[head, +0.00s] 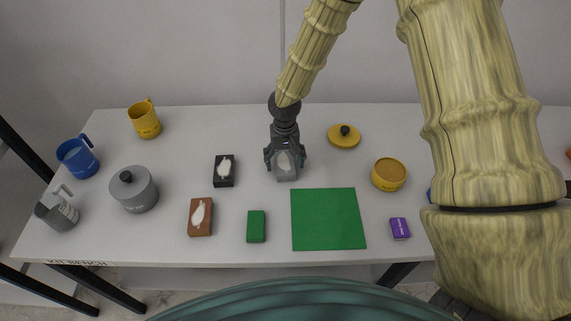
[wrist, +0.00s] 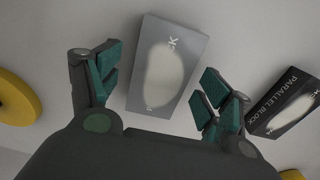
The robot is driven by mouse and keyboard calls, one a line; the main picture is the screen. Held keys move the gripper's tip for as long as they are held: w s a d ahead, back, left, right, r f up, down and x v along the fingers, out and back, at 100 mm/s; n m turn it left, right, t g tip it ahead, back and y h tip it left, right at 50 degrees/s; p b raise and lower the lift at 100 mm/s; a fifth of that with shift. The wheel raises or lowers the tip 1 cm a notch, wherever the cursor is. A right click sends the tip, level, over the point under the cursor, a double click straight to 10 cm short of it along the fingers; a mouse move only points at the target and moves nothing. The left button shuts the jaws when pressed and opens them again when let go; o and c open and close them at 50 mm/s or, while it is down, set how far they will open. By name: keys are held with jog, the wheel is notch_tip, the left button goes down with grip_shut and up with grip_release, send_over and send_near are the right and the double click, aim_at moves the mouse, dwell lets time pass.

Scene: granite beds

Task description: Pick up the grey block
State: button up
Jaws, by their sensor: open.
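The grey block (head: 286,174) stands on the white table, just behind the green mat, with a pale oval patch on its face. In the wrist view my gripper (wrist: 158,88) is open, with green finger pads on both sides of the block. I cannot tell whether the pads touch it.
A black block (head: 224,171) lies left of the grey block, with a brown block (head: 200,217) and a green block (head: 256,226) nearer. The green mat (head: 328,219) is in front. A yellow lid (head: 344,136) and yellow pot (head: 388,175) stand right.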

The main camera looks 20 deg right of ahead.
jog(key=shift+w+f, duration=0.15)
jog(key=c, duration=0.4)
grip_shut()
jog(key=shift+r, duration=0.3)
